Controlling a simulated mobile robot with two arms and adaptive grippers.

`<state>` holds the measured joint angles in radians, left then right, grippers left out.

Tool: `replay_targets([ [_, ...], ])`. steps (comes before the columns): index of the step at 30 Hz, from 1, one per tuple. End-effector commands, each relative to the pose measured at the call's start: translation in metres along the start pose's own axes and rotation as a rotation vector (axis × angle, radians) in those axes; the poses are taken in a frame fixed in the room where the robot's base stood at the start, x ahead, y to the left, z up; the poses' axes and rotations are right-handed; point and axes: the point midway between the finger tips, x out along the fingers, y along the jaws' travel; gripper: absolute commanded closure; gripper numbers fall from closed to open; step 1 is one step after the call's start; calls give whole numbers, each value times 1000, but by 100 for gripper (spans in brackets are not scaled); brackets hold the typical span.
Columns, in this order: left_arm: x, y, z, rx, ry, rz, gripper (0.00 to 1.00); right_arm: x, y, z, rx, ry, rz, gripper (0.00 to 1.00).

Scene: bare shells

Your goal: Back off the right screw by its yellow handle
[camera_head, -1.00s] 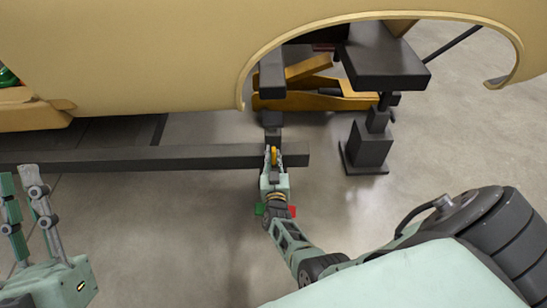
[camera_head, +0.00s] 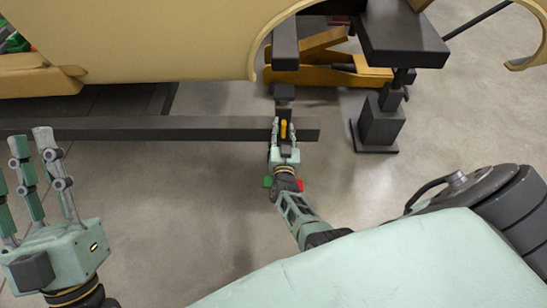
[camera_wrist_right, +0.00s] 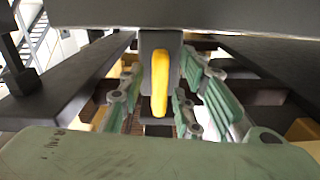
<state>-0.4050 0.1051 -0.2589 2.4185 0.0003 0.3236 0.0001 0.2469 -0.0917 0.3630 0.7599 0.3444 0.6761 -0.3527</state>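The yellow handle (camera_head: 284,130) of the right screw is at the right end of the dark beam, below the tan body shell. It also shows upright in the right wrist view (camera_wrist_right: 161,82), in front of a grey block. My right gripper (camera_head: 284,132) is at the handle, with fingers on both sides of it. In the right wrist view the fingers stand apart, with a gap to the handle on the left; contact on the right is unclear. My left gripper (camera_head: 31,150) is open and empty at the lower left, its fingers pointing up.
The dark beam (camera_head: 150,128) runs across to the left. The tan shell (camera_head: 160,40) hangs above it. A dark stand (camera_head: 380,120) is to the right, and a yellow-orange jack frame (camera_head: 325,70) is behind. The floor in front of the beam is clear.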

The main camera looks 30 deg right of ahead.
Motion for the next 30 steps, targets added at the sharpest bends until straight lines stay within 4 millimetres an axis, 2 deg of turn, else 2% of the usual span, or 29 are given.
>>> replay_targets([
  [17, -20, 0, 22, 1, 2, 0, 69, 0, -1, 3, 871, 2, -1, 69],
  [30, -55, -1, 59, 1, 2, 0, 69, -1, -1, 5, 1709, 0, -1, 69],
])
